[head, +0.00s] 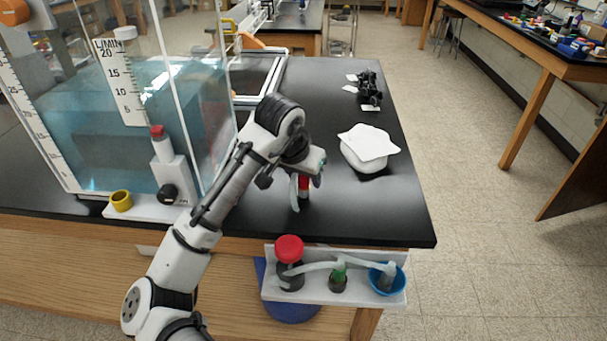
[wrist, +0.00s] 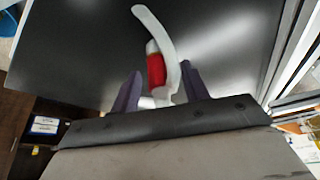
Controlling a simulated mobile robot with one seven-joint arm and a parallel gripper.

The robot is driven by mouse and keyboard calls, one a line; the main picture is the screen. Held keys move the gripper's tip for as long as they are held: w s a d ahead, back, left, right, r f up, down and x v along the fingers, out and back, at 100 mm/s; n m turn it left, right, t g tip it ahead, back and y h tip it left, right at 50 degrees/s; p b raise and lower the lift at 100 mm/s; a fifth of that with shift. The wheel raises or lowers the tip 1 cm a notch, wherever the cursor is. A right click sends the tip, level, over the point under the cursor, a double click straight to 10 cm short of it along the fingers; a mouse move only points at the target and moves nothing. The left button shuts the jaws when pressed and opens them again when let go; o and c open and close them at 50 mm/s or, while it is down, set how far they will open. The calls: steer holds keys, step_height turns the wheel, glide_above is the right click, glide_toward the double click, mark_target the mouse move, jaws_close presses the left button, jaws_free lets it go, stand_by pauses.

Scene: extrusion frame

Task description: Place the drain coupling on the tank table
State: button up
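The drain coupling, a white piece with a red band (head: 304,184) and a pale curved hose, stands low over or on the black tank table (head: 370,205), near its front edge. I cannot tell for sure that it touches the top. My gripper (head: 308,178) is right above and around it, pointing down. In the wrist view the red band (wrist: 156,70) and curved hose lie between the two dark fingers (wrist: 161,80). The fingers are apart, with gaps showing beside the piece. Its lower end is partly hidden by my gripper.
A clear water tank (head: 130,110) stands left of my arm. A white bracket (head: 335,290) with red, green and blue fittings hangs off the front edge. A white lump with a paper (head: 368,147) and black parts (head: 369,90) lie right and behind. The front right tabletop is clear.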

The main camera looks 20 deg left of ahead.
steer(key=b+v, duration=0.1)
steer(key=v, duration=1.1)
